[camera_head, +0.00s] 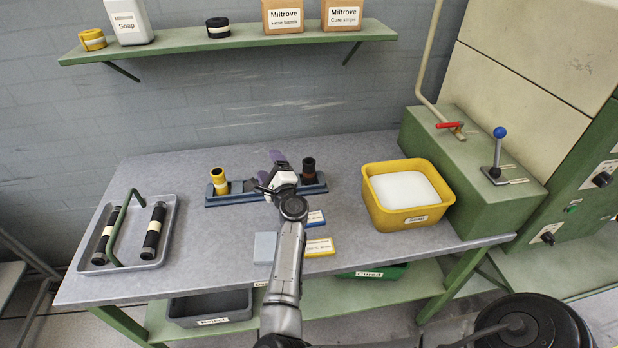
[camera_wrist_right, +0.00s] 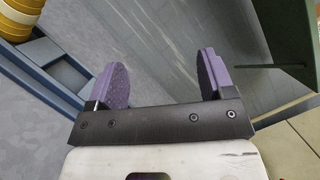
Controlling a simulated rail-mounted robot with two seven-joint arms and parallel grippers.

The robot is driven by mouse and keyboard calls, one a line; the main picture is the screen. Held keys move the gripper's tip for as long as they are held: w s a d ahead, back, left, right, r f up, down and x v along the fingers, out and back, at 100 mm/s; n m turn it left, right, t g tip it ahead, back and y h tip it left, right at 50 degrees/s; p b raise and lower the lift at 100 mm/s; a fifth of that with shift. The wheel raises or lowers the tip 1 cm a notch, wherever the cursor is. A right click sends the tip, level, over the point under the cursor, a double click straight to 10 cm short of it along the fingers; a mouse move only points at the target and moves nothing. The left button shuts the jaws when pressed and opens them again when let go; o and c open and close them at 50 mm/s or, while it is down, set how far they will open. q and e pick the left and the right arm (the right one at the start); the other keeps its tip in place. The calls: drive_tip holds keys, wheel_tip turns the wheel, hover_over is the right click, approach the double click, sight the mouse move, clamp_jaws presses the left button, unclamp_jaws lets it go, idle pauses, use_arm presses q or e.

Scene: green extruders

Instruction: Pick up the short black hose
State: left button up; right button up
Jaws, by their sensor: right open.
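A short black hose (camera_head: 308,171) stands upright at the right end of a blue rack (camera_head: 240,198) on the table. My right gripper (camera_head: 270,165), with purple finger pads, is over the rack's middle, to the left of the black hose and apart from it. In the right wrist view the jaws (camera_wrist_right: 160,82) are wide apart, with only bare grey surface seen between them. Part of the blue rack (camera_wrist_right: 40,68) shows at the left of that view; the black hose is not seen there. My left gripper is not in view.
A yellow hose (camera_head: 219,181) stands at the rack's left end. Yellow bin (camera_head: 408,217) is at right. A grey tray (camera_head: 172,238) at left holds two longer black hoses and a green handle. Small blue (camera_head: 315,218) and yellow (camera_head: 319,247) labels lie in front.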

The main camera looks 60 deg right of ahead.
sight(307, 165)
drive_tip(key=s+d+f+m+g+h, duration=0.1)
drive_tip(key=s+d+m+g+h, duration=0.1)
drive_tip(key=m, duration=0.4)
drive_tip(key=s+d+f+m+g+h, duration=0.2)
drive_tip(key=m+g, duration=0.3)
drive_tip(key=m, duration=0.1)
drive_tip(key=s+d+f+m+g+h, duration=0.2)
drive_tip(key=m+g, duration=0.1)
drive_tip(key=m, duration=0.3)
drive_tip(key=shift+s+f, duration=0.1)
drive_tip(key=shift+f, duration=0.15)
drive_tip(key=shift+s+d+f+m+g, duration=0.15)
drive_tip(key=shift+s+m+g, duration=0.2)
drive_tip(key=shift+m+g, duration=0.35)
drive_tip(key=shift+d+m, duration=0.1)
drive_tip(key=shift+m, duration=0.2)
drive_tip(key=shift+w+d, duration=0.3)
drive_tip(key=shift+d, duration=0.25)
drive_tip(key=shift+b+x, duration=0.6)
drive_tip(key=shift+x, duration=2.5)
drive_tip(key=shift+r, duration=0.25)
drive_tip(key=c, duration=1.1)
drive_tip(key=shift+r, duration=0.1)
